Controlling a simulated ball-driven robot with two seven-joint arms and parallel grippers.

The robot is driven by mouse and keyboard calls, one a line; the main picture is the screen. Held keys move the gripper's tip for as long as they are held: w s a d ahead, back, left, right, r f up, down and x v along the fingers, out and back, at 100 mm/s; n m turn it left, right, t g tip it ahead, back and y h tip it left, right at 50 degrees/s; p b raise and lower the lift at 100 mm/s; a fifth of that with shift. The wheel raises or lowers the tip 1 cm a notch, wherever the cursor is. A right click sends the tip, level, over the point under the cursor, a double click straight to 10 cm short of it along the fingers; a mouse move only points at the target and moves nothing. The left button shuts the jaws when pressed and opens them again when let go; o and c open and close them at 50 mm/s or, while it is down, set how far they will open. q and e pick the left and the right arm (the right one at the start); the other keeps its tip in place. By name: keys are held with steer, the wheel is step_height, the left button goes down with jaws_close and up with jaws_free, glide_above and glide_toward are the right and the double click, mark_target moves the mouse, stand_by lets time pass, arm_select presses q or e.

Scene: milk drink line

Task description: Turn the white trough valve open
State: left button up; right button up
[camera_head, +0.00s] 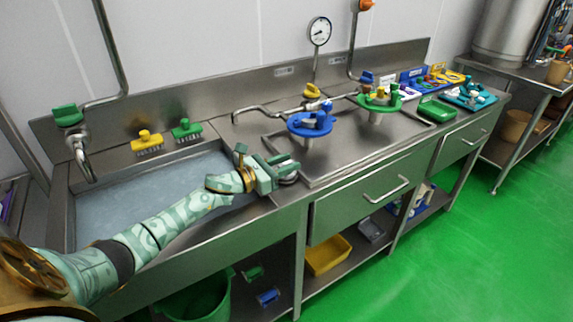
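A steel trough (150,192) with pale liquid in it fills the left of the counter. I cannot make out a white valve on it. A tap with a green handle (68,114) stands at the trough's back left corner. My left arm reaches across the trough from the lower left. My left gripper (288,172) is over the trough's right front rim, by the edge of the drainboard. A grey rounded part shows at its fingertips; I cannot tell whether it is held or how wide the fingers are. My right gripper is not in view.
Blue (311,124) and green (379,101) funnel-like pieces stand on the drainboard, near a yellow-handled tap (311,91). A drawer handle (386,188) juts from the front. Green floor is clear at right.

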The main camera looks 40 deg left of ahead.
arm_select(q)
jaws_close()
